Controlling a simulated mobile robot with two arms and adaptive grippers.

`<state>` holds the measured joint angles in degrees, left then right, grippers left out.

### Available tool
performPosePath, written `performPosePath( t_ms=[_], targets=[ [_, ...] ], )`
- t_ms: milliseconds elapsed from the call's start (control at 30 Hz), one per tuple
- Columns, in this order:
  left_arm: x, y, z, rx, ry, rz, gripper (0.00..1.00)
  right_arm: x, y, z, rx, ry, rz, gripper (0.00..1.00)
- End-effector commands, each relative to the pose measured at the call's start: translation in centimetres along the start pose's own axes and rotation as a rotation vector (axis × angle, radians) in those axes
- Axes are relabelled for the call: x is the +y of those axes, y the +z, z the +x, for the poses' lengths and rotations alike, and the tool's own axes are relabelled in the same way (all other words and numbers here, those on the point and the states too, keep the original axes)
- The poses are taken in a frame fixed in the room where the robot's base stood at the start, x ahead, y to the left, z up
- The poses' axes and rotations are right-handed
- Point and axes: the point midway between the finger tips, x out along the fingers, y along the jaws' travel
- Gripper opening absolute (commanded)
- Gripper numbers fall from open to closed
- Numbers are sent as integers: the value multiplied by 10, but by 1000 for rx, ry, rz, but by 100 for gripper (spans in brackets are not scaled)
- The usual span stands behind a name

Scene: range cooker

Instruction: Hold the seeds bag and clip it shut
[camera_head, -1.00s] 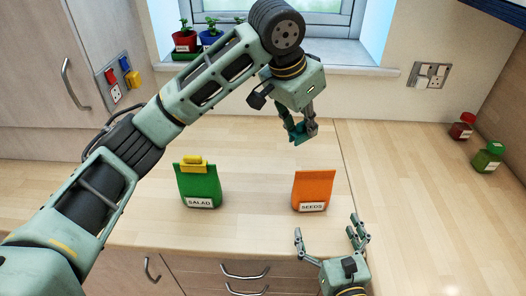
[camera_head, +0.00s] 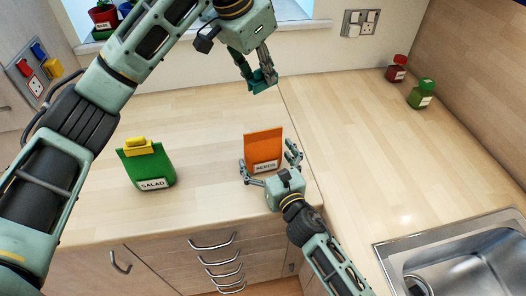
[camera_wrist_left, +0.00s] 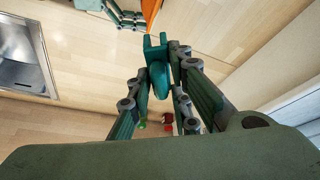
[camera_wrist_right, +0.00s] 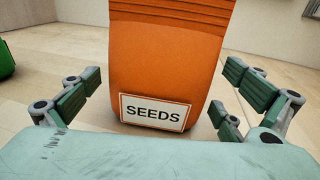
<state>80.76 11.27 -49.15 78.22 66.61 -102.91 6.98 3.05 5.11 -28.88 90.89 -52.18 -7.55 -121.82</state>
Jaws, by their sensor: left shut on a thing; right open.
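The orange seeds bag (camera_head: 263,146) stands upright on the worktop with its label facing my right arm. It fills the middle of the right wrist view (camera_wrist_right: 168,65). My right gripper (camera_head: 269,163) is open, with its fingers on either side of the bag's lower part. In the right wrist view its fingers look apart from the bag. My left gripper (camera_head: 263,80) is shut on a teal clip (camera_wrist_left: 158,75) and holds it in the air above and behind the bag. The top of the bag carries no clip.
A green salad bag (camera_head: 148,168) with a yellow clip (camera_head: 138,146) stands to the left. A red jar (camera_head: 397,68) and a green jar (camera_head: 422,93) stand at the back right. A sink (camera_head: 460,255) is at the front right. The worktop between is clear.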

Motion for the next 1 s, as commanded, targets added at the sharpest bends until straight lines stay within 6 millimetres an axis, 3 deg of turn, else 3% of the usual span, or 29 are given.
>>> performPosePath(
  t_ms=[167, 467, 1000],
  targets=[
    [0, 0, 0, 0, 0, 0, 4, 1, 0, 12, 0, 1, 1, 100],
    [0, 0, 0, 0, 0, 0, 4, 1, 0, 14, 0, 1, 1, 100],
    [0, 0, 0, 0, 0, 0, 4, 1, 0, 14, 0, 1, 1, 53]
  ],
)
